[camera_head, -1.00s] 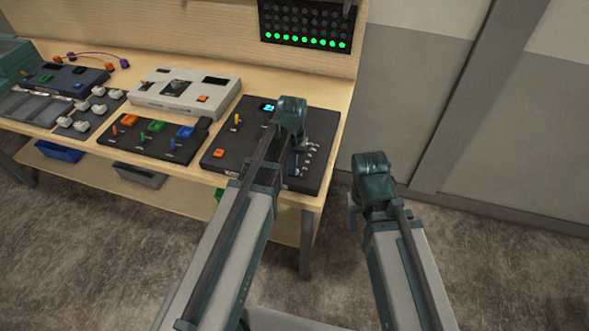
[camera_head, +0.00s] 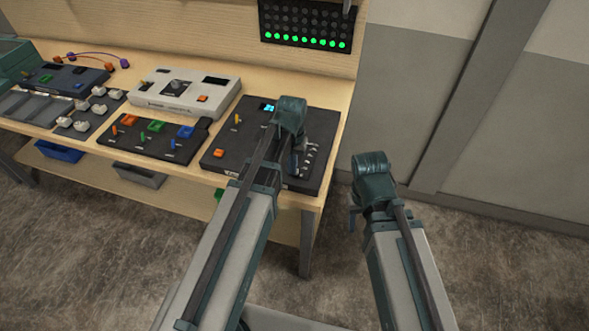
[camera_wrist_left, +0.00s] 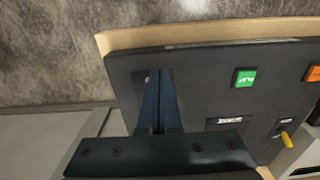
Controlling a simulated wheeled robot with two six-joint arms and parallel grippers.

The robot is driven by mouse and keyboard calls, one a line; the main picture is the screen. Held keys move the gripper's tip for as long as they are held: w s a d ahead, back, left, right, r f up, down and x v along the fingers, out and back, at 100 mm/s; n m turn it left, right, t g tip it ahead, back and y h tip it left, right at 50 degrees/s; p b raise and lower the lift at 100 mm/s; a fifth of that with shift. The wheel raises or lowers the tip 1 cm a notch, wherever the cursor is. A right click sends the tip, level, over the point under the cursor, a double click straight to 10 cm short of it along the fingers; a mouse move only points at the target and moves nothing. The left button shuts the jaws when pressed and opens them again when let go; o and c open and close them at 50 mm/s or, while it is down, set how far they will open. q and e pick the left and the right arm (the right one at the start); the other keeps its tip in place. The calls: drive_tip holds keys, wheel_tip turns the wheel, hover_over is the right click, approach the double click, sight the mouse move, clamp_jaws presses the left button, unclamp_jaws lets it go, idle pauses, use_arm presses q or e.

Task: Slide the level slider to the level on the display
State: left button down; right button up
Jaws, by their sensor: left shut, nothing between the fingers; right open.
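The dark console (camera_head: 248,140) sits at the right end of the bench, with a small lit cyan display (camera_head: 268,107) near its back edge. Its digits are too small to read. My left gripper (camera_head: 296,162) is over the console's right part, beside white scale marks (camera_head: 310,156). In the left wrist view its two fingers (camera_wrist_left: 158,74) are together, tips down at the panel near one edge, with nothing seen between them. The slider knob cannot be made out; the fingers and wrist cover that area. My right gripper (camera_head: 354,215) hangs open and empty, right of the bench.
The console also bears a yellow toggle (camera_head: 237,119), an orange button (camera_head: 218,153) and a green button (camera_wrist_left: 244,78). Other panels stand to the left, including a white box (camera_head: 187,92). An LED board (camera_head: 307,24) with a lit green row is behind. Floor on the right is clear.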

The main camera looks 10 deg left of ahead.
use_arm(q)
drive_tip(key=shift+f, duration=0.25)
drive_tip(key=shift+f+b, duration=1.15)
drive_tip(key=shift+b, duration=0.2)
drive_tip(key=shift+w+d, duration=0.1)
drive_tip(key=shift+w, duration=1.8)
drive_tip(key=shift+s+r, duration=0.1)
drive_tip(key=shift+s+r+p, duration=0.45)
drive_tip(key=shift+s+p, duration=0.1)
drive_tip(key=shift+s, duration=0.05)
